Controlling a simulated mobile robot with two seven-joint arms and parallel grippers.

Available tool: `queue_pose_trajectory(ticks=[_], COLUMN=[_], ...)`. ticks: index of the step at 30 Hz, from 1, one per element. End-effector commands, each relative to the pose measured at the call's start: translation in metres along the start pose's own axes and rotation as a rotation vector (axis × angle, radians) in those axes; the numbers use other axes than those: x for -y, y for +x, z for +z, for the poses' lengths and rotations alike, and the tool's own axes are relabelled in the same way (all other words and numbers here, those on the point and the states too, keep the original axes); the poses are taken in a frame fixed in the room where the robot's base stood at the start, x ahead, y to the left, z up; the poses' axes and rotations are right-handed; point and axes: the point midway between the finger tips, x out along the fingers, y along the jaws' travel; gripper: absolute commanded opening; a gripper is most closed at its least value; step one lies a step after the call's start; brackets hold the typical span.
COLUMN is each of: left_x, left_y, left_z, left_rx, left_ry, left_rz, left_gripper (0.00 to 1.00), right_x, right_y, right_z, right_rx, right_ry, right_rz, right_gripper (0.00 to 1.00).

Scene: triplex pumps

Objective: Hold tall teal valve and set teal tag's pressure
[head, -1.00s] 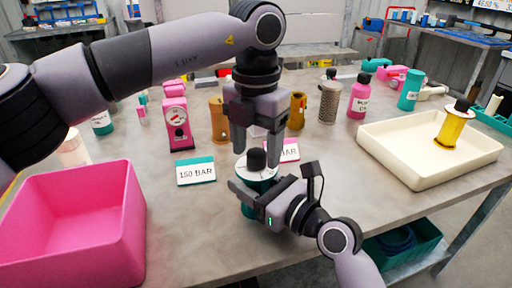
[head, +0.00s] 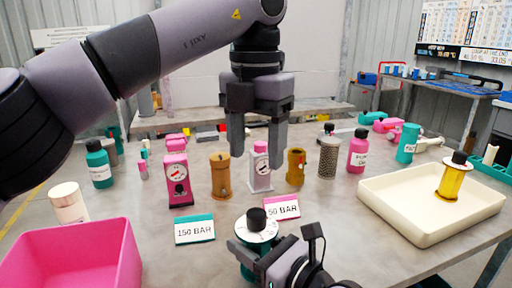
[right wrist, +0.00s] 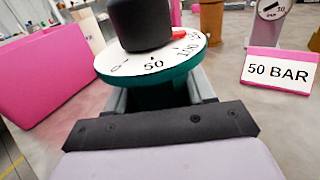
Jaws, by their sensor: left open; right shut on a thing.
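A teal valve with a white dial (head: 262,236) and a black knob (head: 256,219) stands near the table's front edge. My right gripper (head: 254,256) is shut on its teal body below the dial. The teal-edged tag (head: 194,229) reads 150 BAR. The pink-edged tag (head: 282,208) reads 50 BAR.
A pink bin (head: 75,255) is at front left and a cream tray (head: 410,225) with a yellow valve (head: 453,178) at right. Behind stand a pink gauge (head: 178,180), a white gauge (head: 261,172), brass cylinders (head: 220,176) and bottles (head: 358,150).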

Motion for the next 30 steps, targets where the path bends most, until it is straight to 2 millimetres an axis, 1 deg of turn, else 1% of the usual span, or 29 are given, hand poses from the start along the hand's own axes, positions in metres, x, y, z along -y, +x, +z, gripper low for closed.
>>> queue_pose_trajectory(ticks=[3, 4, 5, 6, 7, 16, 20, 23, 30], left_x=[0.0, 0.0, 0.0, 0.0, 0.0, 0.0, 0.0, 0.0, 0.0], left_y=[0.0, 0.0, 0.0, 0.0, 0.0, 0.0, 0.0, 0.0, 0.0], left_z=[0.0, 0.0, 0.0, 0.0, 0.0, 0.0, 0.0, 0.0, 0.0], left_rx=[0.0, 0.0, 0.0, 0.0, 0.0, 0.0, 0.0, 0.0, 0.0], left_ry=[0.0, 0.0, 0.0, 0.0, 0.0, -0.001, -0.001, -0.001, 0.0], left_rz=[0.0, 0.0, 0.0, 0.0, 0.0, 0.0, 0.0, 0.0, 0.0], left_gripper=[0.63, 0.63, 0.63, 0.63, 0.63, 0.63, 0.63, 0.63, 0.63], right_x=[0.0, 0.0, 0.0, 0.0, 0.0, 0.0, 0.0, 0.001, 0.0], right_y=[0.0, 0.0, 0.0, 0.0, 0.0, -0.001, -0.01, -0.023, -0.071], right_z=[-0.001, -0.001, -0.001, -0.001, -0.001, 0.0, -0.001, -0.001, -0.002], right_rx=[-0.003, -0.003, -0.003, -0.003, -0.003, -0.001, -0.001, -0.001, -0.005], right_ry=[0.001, 0.001, 0.001, 0.001, 0.001, 0.0, 0.001, 0.001, 0.0], right_rz=[0.001, 0.001, 0.001, 0.001, 0.001, 0.0, -0.001, -0.002, -0.001], right_gripper=[0.07, 0.57, 0.66, 0.79, 0.83, 0.83, 0.83, 0.83, 0.83])
